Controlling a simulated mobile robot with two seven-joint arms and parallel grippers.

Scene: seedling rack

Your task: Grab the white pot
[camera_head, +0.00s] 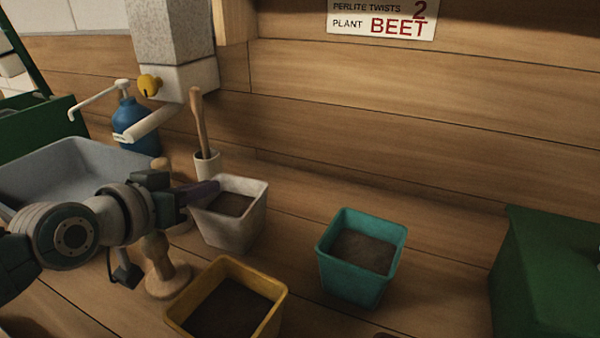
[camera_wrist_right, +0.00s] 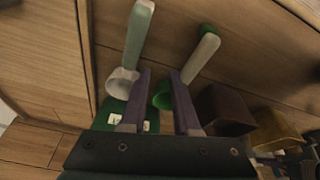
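The white pot (camera_head: 232,232) stands upright on the wooden bench in the head view, left of centre, with dark soil inside. My left gripper (camera_head: 207,190) reaches in from the left, its purple fingers at the pot's upper left rim. I see the fingers nearly edge-on, so I cannot tell whether they are apart or gripping the rim. My right gripper (camera_wrist_right: 160,75) is open and empty in the right wrist view, its two purple fingers apart above some scoops. The right gripper is not in the head view.
A yellow pot (camera_head: 273,313) stands in front and a teal pot (camera_head: 350,282) to the right, both with soil. A wooden stand (camera_head: 165,280), grey basin (camera_head: 75,160) and blue bottle (camera_head: 135,127) are left. A green box (camera_head: 545,270) is far right. Scoops (camera_wrist_right: 133,45) show in the right wrist view.

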